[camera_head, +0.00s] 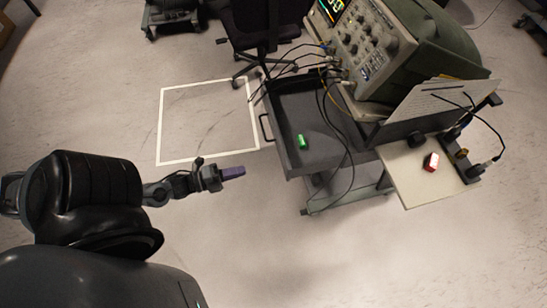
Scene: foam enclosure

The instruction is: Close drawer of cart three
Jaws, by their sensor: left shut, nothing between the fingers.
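The cart (345,199) stands right of centre with a large grey-green instrument (365,45) on top. Its dark grey drawer (320,155) is pulled out to the left, with the handle (265,128) on its left side. A small green object (303,142) lies inside the drawer. My left gripper (240,172) is shut and empty, over the floor to the left of the drawer and apart from the handle. My right gripper is not in view.
A side shelf (408,178) holds a red and white object (431,162). Cables hang over the drawer. An office chair (258,30) stands behind. A white taped square (205,120) marks clear floor at the left.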

